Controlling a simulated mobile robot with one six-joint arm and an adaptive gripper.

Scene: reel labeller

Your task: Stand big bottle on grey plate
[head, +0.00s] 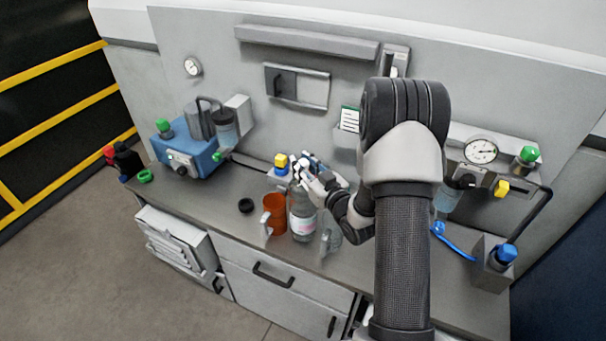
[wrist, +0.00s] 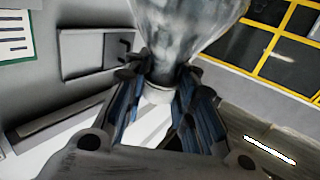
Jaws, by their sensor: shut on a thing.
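The big bottle (head: 302,222) is clear, with a pale label that has pink on it. It stands upright over the front part of the bench in the head view. My gripper (head: 302,172) is shut on its neck from above and the right. In the wrist view my gripper (wrist: 166,82) has a blue-lined finger on each side of the neck, and the clear bottle body (wrist: 188,25) fills the top middle. I cannot tell whether the bottle's base touches the bench. I cannot pick out a grey plate for sure against the grey bench.
A black ring (head: 246,205) lies on the bench (head: 205,200) further left. A blue machine (head: 186,154) stands at the back left. A yellow-topped item (head: 281,162) is behind the mug.

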